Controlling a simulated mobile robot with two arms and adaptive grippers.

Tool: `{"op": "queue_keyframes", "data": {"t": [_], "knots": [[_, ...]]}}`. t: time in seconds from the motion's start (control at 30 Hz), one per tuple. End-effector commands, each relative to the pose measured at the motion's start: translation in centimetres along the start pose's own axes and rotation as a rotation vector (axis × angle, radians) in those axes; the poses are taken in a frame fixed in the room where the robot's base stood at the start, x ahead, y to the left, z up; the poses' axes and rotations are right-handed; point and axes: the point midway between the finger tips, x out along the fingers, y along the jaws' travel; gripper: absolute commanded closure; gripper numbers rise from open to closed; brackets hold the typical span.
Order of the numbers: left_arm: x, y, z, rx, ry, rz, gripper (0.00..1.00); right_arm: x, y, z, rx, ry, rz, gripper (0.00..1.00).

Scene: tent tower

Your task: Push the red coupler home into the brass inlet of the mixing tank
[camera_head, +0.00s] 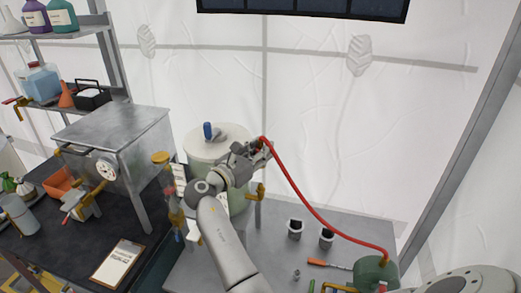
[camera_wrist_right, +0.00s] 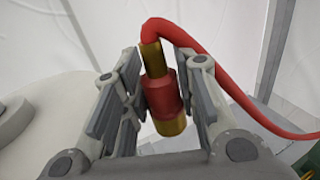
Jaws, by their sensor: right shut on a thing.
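My right gripper (camera_head: 261,147) is beside the upper right of the pale mixing tank (camera_head: 203,149). It is shut on the red coupler (camera_wrist_right: 162,97), which has brass at both ends. The coupler shows between the two fingers in the right wrist view and is mostly hidden by the gripper in the head view. A red hose (camera_head: 312,209) runs from it down to the right. A brass fitting (camera_head: 253,191) is on the tank's right side, below the gripper. I cannot tell whether it is the inlet. My left gripper is not in view.
A green vessel (camera_head: 371,272) stands at the hose's far end. Two small dark-filled cups (camera_head: 295,233) and an orange-handled tool (camera_head: 322,263) are on the grey table (camera_head: 375,226).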

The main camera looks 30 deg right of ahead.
Motion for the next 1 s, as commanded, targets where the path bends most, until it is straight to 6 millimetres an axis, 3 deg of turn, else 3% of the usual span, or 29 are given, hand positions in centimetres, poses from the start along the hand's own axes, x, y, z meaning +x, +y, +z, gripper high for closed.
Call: {"op": "queue_keyframes", "data": {"t": [0.17, 0.6, 1.0], "knots": [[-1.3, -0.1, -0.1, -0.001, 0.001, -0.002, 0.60, -0.1, 0.0, 0.5, -0.003, 0.001, 0.010, 0.95], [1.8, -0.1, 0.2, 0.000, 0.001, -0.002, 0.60, -0.1, 0.0, -4.5, -0.002, 0.001, 0.010, 0.95], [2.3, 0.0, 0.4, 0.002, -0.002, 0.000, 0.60, -0.1, 0.0, -5.7, -0.001, 0.001, 0.010, 0.95]]}}
